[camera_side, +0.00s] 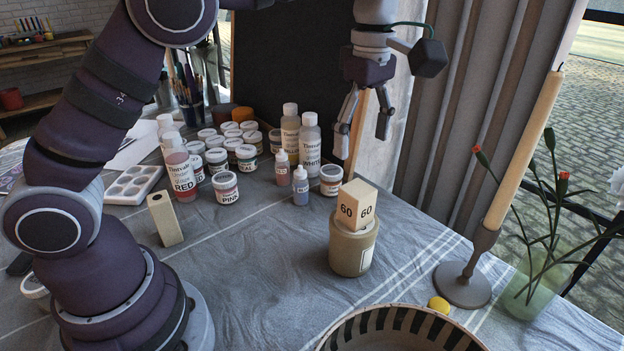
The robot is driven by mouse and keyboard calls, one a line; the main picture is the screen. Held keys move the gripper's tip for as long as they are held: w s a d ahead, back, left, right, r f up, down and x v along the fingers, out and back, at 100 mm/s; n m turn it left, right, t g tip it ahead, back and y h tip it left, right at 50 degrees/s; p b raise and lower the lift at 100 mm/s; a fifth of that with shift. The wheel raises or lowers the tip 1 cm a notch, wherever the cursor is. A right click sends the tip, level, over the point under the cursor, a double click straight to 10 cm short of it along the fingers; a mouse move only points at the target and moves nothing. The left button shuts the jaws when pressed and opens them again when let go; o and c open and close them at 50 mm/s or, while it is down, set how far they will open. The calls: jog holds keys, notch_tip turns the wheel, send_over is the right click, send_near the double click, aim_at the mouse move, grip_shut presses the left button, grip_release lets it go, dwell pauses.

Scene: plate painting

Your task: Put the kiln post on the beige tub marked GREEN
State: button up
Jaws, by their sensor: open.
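A pale block marked 60 (357,205) sits on the lid of a beige tub (352,250). The tub stands upright on the cloth right of the middle; I cannot read its label. A beige square post with a hole in its top (165,220) stands at the left, near my arm's base. I cannot tell for sure which of these two is the kiln post. My gripper (362,147) is open and empty, fingers pointing down, above the block and apart from it.
Paint bottles and jars (235,140) crowd the back of the table. A palette (133,184) lies at the left. A candle holder (470,275), a glass with flowers (530,293) and a striped bowl (400,330) stand at the right and front. The cloth between post and tub is clear.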

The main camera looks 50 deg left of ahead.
jog(key=shift+r, duration=0.65)
jog(key=s+a+r+m+t, duration=0.3)
jog(key=s+a+m, duration=0.1)
jog(key=s+m, duration=0.4)
jog(key=s+a+f+m+t, duration=0.1)
jog(key=s+f+m, duration=0.3)
jog(key=m, duration=0.6)
jog(key=s+t, duration=0.1)
jog(key=s, duration=0.1)
jog(key=shift+s+a+f+t, duration=0.3)
jog(key=shift+s+a, duration=0.1)
